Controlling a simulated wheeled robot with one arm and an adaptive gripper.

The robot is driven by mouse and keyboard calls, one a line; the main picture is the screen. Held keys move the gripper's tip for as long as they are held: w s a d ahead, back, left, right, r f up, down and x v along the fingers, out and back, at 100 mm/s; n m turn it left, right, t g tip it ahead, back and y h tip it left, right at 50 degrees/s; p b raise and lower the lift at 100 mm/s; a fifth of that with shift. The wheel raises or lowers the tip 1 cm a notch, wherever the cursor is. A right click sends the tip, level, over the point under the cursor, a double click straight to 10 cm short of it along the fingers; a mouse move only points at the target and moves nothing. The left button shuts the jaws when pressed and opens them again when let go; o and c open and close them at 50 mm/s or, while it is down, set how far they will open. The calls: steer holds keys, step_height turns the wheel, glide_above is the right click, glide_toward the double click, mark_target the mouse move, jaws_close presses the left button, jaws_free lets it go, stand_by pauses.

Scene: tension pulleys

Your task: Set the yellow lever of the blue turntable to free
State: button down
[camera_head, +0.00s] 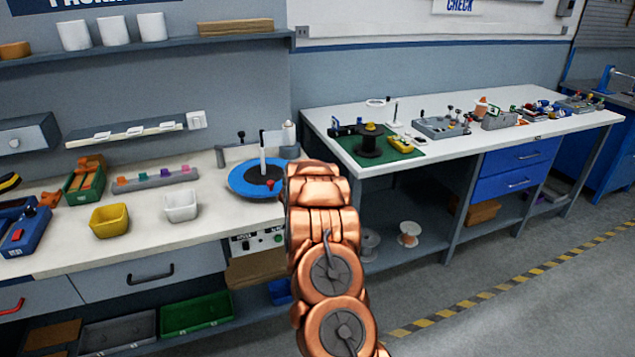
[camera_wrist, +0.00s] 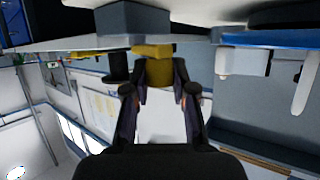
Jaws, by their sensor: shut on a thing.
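The blue turntable (camera_head: 243,183) is a round blue disc with a dark centre and an upright white post, on the left bench. Its blue edge also shows at the upper right of the wrist view (camera_wrist: 262,39), where the picture looks upside down. My gripper (camera_wrist: 155,75) is shut on a yellow piece, which looks like the yellow lever (camera_wrist: 153,52). The lever meets a dark grey block (camera_wrist: 150,18) beside the turntable. In the head view my copper arm hides the gripper and lever. The lever's setting cannot be told.
A white bin (camera_head: 181,208) and a yellow bin (camera_head: 109,219) stand left of the turntable. A control panel with knobs (camera_head: 258,240) is under the bench edge. The right bench holds a black spool (camera_head: 369,140) on a green mat (camera_head: 350,147). Floor shows at lower right.

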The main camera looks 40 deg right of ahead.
stand_by(0.4)
steer(key=c, duration=0.9)
jaws_free()
steer(key=shift+v, duration=6)
steer(key=shift+w+a+r, duration=0.1)
steer(key=shift+w, duration=0.05)
